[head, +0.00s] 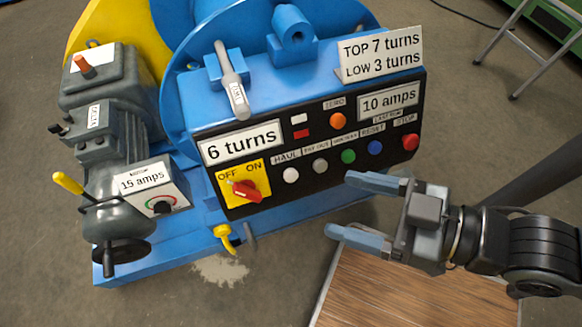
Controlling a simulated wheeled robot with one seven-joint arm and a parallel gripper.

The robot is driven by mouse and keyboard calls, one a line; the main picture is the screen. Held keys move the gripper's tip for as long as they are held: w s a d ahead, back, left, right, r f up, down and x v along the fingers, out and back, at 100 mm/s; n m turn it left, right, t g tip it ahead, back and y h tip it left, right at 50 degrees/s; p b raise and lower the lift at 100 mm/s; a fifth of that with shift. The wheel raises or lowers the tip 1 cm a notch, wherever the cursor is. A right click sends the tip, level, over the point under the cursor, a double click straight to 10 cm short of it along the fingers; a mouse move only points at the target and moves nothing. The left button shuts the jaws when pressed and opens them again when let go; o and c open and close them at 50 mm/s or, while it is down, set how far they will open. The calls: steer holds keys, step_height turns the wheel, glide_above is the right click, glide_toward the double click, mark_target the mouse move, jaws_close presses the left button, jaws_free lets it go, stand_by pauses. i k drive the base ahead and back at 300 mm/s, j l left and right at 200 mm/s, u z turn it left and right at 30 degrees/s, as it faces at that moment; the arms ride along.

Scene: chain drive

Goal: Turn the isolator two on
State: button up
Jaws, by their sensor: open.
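A red rotary isolator knob (246,191) sits on a yellow plate (229,177) marked OFF on the left and ON on the right, at the lower left of the black control panel (300,181). I cannot tell clearly which mark the knob points to. No number two label is readable beside it. My gripper (341,207) is open and empty. Its two blue-grey fingers point left, to the right of the knob, and appear apart from it. The fingertips overlap the lower right edge of the panel in the picture.
A row of coloured push buttons (348,156) runs along the panel right of the knob. A metal lever (231,80) rises above it. A yellow hook-like handle (225,236) hangs below. A wooden surface (400,295) lies below my gripper.

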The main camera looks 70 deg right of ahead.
mark_target(246, 189)
steer(key=k+l+u, duration=0.25)
steer(key=u, duration=0.15)
steer(key=k+l+u, duration=0.15)
steer(key=k+u, duration=0.25)
steer(key=k, duration=0.1)
